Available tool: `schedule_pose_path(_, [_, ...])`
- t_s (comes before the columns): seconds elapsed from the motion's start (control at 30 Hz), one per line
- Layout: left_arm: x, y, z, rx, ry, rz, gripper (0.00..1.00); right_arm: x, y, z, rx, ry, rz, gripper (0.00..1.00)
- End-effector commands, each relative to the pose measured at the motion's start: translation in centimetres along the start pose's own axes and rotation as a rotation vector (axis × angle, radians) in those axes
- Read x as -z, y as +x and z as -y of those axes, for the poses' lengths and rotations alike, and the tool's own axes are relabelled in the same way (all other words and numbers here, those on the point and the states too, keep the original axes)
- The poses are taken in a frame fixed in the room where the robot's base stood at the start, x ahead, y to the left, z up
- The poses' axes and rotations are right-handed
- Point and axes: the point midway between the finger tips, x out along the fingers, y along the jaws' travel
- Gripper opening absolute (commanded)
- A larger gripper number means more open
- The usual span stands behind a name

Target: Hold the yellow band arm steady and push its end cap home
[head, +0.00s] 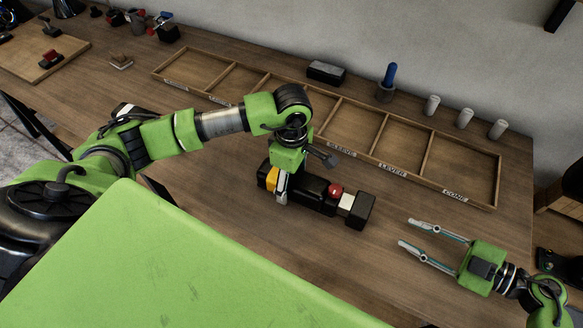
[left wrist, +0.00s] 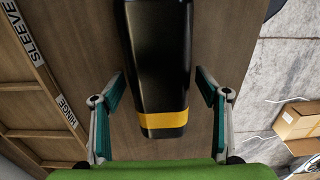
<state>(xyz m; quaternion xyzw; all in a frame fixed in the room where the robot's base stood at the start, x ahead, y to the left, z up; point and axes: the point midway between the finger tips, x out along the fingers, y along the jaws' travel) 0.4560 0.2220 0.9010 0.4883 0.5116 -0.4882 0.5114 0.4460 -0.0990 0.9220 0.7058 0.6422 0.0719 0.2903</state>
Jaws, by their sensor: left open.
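A black device lies on the workbench in the head view. Its left arm (head: 263,176) has a yellow band (head: 272,178). A red knob (head: 335,191), a white section (head: 346,202) and a black end block (head: 360,210) are toward its right end. My left gripper (head: 281,195) is over the yellow-band end and hides part of it. In the left wrist view its open fingers (left wrist: 159,76) stand on either side of the black arm (left wrist: 158,75) with its yellow band (left wrist: 163,119), with gaps visible. My right gripper (head: 407,232) is open and empty, right of the end block.
A wooden tray (head: 425,155) with labelled, empty-looking compartments lies behind the device. Several grey cylinders (head: 465,118), a blue-handled tool (head: 388,82) and a black block (head: 326,72) stand behind it. Bare bench lies between the end block and my right gripper.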

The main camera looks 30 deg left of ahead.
Motion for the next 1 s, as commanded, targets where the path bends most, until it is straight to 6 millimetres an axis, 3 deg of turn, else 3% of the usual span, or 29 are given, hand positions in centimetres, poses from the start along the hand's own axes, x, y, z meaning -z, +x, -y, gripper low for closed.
schedule_pose_path(0.13, [0.03, 1.09, 0.03, 0.0, -0.001, -0.001, 0.68, 0.01, 0.0, 0.0, 0.0, 0.0, 0.0, 0.28])
schedule_pose_path(0.43, [0.03, 1.31, 0.0, -0.001, 0.0, 0.0, 0.68, 0.0, 0.0, 0.0, 0.0, 0.0, 0.0, 0.28])
schedule_pose_path(0.47, [0.03, 1.3, 0.0, 0.0, 0.0, -0.001, 0.65, 0.0, 0.0, 0.0, 0.0, 0.0, 0.0, 0.28])
schedule_pose_path(0.7, [0.03, 1.28, -0.01, -0.001, -0.001, -0.001, 0.07, 0.0, 0.0, 0.0, 0.0, 0.0, 0.0, 0.28])
schedule_pose_path(1.0, [0.04, 1.25, -0.04, -0.001, -0.001, 0.0, 0.07, 0.0, -0.01, 0.0, 0.0, 0.0, 0.0, 0.28])
